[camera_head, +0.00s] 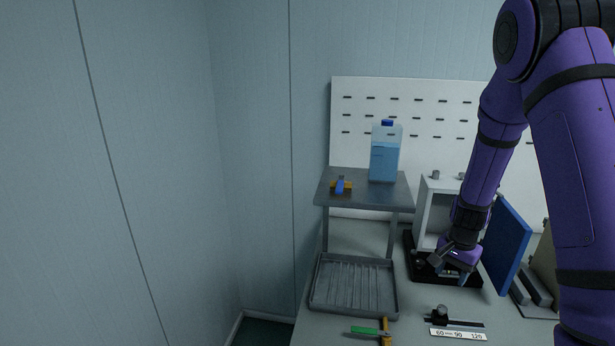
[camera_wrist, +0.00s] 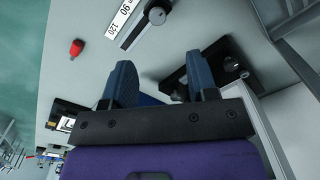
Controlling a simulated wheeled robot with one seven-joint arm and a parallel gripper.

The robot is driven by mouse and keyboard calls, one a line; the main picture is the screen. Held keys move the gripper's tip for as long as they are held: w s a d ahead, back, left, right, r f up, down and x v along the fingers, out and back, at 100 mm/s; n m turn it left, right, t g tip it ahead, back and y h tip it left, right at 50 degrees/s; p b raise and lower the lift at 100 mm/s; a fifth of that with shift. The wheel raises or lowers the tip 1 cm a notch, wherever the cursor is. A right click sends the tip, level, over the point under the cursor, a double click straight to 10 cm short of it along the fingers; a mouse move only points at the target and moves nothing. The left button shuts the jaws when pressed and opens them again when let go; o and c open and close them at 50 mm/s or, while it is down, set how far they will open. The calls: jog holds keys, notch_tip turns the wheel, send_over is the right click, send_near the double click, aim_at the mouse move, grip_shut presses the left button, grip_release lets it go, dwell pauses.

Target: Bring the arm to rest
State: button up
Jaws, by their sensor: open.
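My purple arm comes down from the upper right in the head view. My gripper (camera_head: 451,272) hangs low in front of the open white cabinet (camera_head: 425,209), beside its blue door (camera_head: 506,245). In the wrist view the two blue fingers of my gripper (camera_wrist: 157,85) stand wide apart with nothing between them. The black plate (camera_wrist: 225,60) under the cabinet shows near the right finger. I cannot tell from the head view how far the fingertips are from the plate.
A ribbed tray (camera_head: 353,286) lies below. A slider with a numbered scale (camera_head: 458,334) is near the front. A red knob (camera_wrist: 76,48) shows in the wrist view.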

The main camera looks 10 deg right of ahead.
jog(key=s+a+r+n+t, duration=0.1)
jog(key=s+a+r+n, duration=0.15)
jog(key=r, duration=0.55)
jog(key=s+a+r+n+t, duration=0.1)
jog(key=s+a+r, duration=0.2)
jog(key=r, duration=0.4)
jog(key=s+a+r+n+t, duration=0.1)
jog(key=s+a+r+n, duration=0.15)
jog(key=r, duration=0.55)
jog(key=s+a+r+n, duration=0.1)
jog(key=s+r, duration=0.2)
jog(key=s, duration=0.3)
jog(key=s+a+r+n+t, duration=0.1)
jog(key=s+a+r+n, duration=0.1)
jog(key=s, duration=0.4)
jog(key=s+a+r+n+t, duration=0.1)
jog(key=s+r, duration=0.3)
jog(key=s, duration=0.2)
jog(key=shift+s+a+r+n, duration=0.35)
jog(key=shift+s+n, duration=0.05)
